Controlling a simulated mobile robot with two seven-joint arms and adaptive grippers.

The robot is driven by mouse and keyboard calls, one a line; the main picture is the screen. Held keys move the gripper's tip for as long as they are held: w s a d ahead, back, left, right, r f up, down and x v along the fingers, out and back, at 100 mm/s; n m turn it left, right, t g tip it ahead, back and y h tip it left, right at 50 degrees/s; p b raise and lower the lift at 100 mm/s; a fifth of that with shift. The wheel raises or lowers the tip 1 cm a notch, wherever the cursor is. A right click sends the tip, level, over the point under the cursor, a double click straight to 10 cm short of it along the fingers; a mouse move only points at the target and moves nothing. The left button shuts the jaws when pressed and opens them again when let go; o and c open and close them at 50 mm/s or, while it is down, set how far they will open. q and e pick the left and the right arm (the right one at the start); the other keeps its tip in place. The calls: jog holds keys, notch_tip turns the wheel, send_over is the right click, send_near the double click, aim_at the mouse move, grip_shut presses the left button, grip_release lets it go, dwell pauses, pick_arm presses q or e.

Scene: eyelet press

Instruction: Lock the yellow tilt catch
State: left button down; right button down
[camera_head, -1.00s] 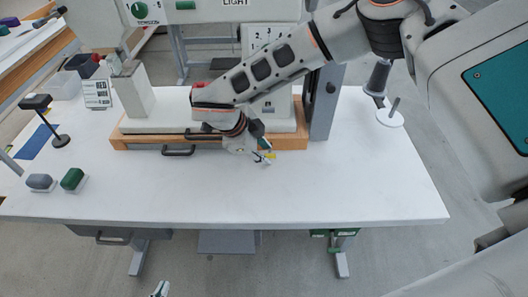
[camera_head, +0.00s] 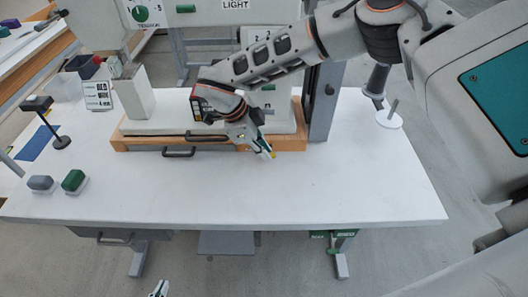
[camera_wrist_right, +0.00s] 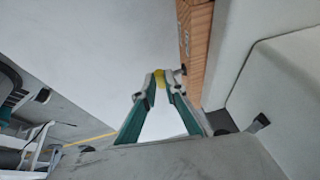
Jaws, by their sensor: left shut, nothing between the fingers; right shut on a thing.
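The yellow tilt catch (camera_head: 274,155) is a small yellow piece at the front right of the press's wooden base. In the right wrist view, its yellow part (camera_wrist_right: 159,77) sits between my fingertips, beside the wooden edge. My right gripper (camera_head: 268,150) reaches down to it from above and is shut on it; the fingers hide most of it. The tips also show in the right wrist view (camera_wrist_right: 160,80). My left gripper (camera_head: 160,289) is shut and empty at the bottom edge of the head view, away from the table.
The wooden base (camera_head: 292,146) carries the pale press body, with a grey column (camera_head: 325,100) at its right. Black handles (camera_head: 179,153) stick out in front. Green (camera_head: 74,180) and grey (camera_head: 40,182) blocks lie at the left. The front of the white table (camera_head: 240,195) is clear.

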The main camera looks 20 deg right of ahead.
jog(key=shift+w+d+r+g+y+b, duration=0.1)
jog(key=shift+w+r+g+y+b, duration=0.3)
jog(key=shift+g, duration=0.6)
jog(key=shift+n, duration=0.3)
jog(key=c, duration=2.1)
grip_release()
jog(key=shift+s, duration=0.15)
